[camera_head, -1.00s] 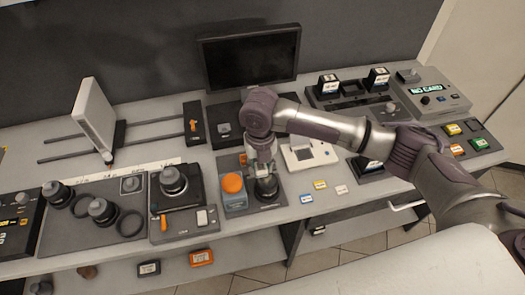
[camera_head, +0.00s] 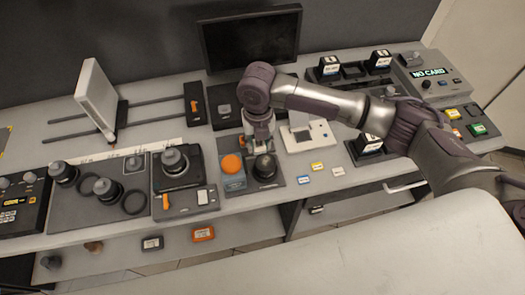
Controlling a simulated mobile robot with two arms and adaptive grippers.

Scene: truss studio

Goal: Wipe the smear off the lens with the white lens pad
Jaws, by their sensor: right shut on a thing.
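The lens (camera_head: 265,169) is a dark, round piece standing on a dark grey pad near the front of the bench. My right gripper (camera_head: 262,145) points down just above and behind it. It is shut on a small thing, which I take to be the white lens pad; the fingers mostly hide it. I cannot tell whether the pad touches the lens. The smear is too small to make out. My left gripper is out of view.
An orange-topped blue block (camera_head: 232,165) stands just left of the lens. Small coloured cards (camera_head: 317,167) lie to its right. Other lenses (camera_head: 105,189) stand at the left. A monitor (camera_head: 250,42) stands behind. The bench's front edge is close.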

